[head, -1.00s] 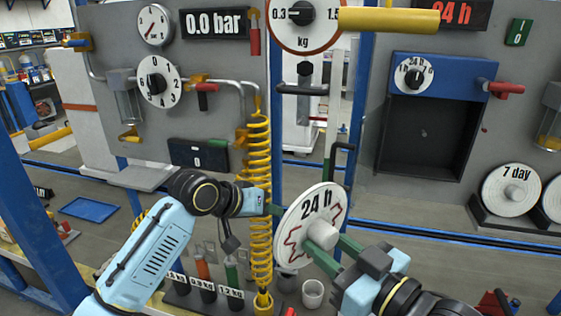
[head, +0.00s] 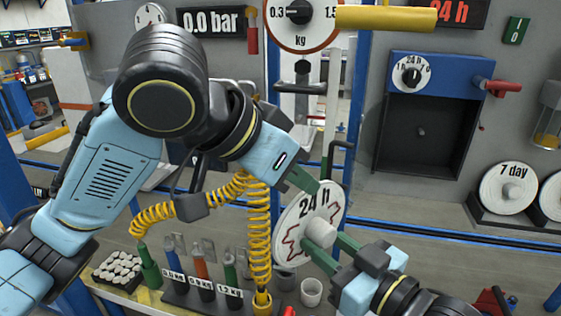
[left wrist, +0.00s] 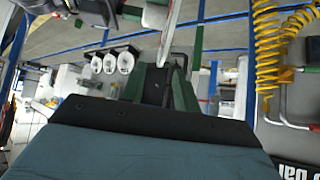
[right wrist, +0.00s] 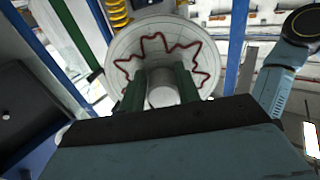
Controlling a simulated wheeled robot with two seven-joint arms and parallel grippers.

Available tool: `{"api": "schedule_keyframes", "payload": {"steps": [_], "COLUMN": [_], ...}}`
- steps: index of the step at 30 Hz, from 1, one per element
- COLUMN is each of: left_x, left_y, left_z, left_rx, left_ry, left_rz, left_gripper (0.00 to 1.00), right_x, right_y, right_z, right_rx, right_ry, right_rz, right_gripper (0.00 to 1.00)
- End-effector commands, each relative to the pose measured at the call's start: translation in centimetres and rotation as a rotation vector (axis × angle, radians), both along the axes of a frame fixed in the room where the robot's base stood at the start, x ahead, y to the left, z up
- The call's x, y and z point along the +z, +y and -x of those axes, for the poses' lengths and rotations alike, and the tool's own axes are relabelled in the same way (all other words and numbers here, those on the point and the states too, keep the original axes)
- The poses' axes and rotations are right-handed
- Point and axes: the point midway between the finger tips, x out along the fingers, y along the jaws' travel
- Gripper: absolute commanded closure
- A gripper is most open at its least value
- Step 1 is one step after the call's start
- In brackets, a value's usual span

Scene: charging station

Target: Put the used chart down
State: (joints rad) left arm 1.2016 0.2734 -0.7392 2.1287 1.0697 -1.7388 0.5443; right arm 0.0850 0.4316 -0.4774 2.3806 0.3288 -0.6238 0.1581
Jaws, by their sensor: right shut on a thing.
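The used chart is a white disc marked "24 h" with a jagged red trace (head: 293,232), held tilted in the air at the middle of the head view. My right gripper (head: 333,250) is shut on the chart's pale central hub (right wrist: 162,92); the red trace also fills the right wrist view. My left gripper (head: 308,182) is at the chart's upper edge. Its green fingers (left wrist: 158,88) stand apart in the left wrist view. A thin pale edge lies ahead of them; I cannot tell whether they touch it.
A blue-topped recorder box (head: 438,72) with a dark open recess (head: 420,150) is on the right panel. "7 day" charts (head: 508,190) stand in a rack at far right. A yellow coiled hose (head: 257,220), labelled cylinders (head: 203,270) and a white cup (head: 311,292) are below and left.

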Motion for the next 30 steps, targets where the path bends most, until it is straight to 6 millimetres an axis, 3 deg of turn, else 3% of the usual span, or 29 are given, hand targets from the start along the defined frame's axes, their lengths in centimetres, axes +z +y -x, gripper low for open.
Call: {"api": "schedule_keyframes", "payload": {"steps": [6,13,26,30], "left_x": [-3.2,-5.4,-6.2,-6.2], "left_y": [-2.5,-4.3,-4.9,-4.9], "left_z": [-1.9,-3.4,-3.9,-3.9], "left_rx": [-0.001,0.001,0.001,0.001], "left_ry": [0.005,0.002,-0.001,0.000], "left_rz": [0.000,0.001,0.001,0.001], "left_gripper": [0.69,0.69,0.69,0.83], "right_x": [0.0,0.0,0.0,0.0], "right_y": [0.0,0.0,0.0,0.0], "right_z": [0.0,0.0,0.0,0.0], "right_rx": [0.000,0.000,0.000,0.000], "right_ry": [-0.001,-0.001,-0.001,-0.001], "right_rz": [-0.001,-0.001,-0.001,-0.001], "right_gripper": [0.91,0.91,0.91,0.91]}}
